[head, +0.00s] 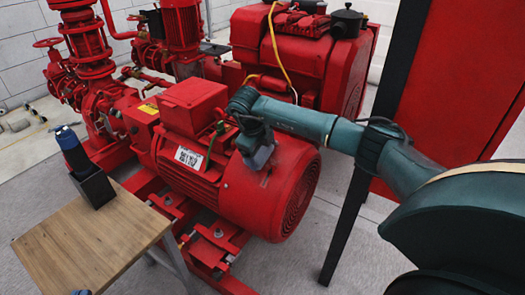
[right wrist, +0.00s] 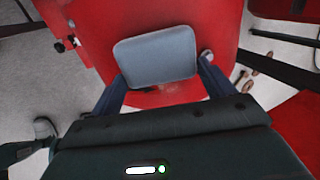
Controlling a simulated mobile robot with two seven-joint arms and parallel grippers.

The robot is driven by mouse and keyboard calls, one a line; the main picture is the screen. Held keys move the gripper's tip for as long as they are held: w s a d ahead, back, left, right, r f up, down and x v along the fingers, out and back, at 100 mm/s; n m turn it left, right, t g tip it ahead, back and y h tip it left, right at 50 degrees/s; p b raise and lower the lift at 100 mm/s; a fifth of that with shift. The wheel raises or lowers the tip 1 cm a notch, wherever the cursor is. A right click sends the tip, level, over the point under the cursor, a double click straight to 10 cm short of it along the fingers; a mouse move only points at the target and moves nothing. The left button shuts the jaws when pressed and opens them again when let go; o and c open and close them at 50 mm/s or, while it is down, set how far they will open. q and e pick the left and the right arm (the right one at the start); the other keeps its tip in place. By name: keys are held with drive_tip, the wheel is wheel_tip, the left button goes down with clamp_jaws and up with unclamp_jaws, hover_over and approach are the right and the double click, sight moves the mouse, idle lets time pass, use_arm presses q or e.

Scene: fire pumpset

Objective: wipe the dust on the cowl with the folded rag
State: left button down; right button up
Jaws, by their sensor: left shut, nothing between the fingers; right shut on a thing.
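The folded rag (right wrist: 155,57) is a flat grey-blue pad in the right wrist view. My right gripper (right wrist: 160,82) is shut on it, with one finger at each side. In the head view my right gripper (head: 258,140) is at the upper side of the red motor's rounded cowl (head: 265,205), and the rag (head: 262,157) lies against or just above it; I cannot tell contact. A faint paler, dusty patch (head: 288,152) shows on the cowl beside the rag. The surface under the rag is hidden. A small tip of my left gripper (head: 80,292) shows at the bottom edge, away from the motor.
A wooden table (head: 85,250) stands at the left with a black holder (head: 93,188) and a blue item (head: 72,150) in it. A black post (head: 347,225) and red panel (head: 440,90) stand right of the cowl. Red pipework and an engine (head: 285,60) fill the back.

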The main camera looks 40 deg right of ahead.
sight(257, 160)
drive_tip(key=shift+p+v, duration=2.65)
drive_tip(key=shift+v, duration=0.4)
drive_tip(key=p+v, duration=0.3)
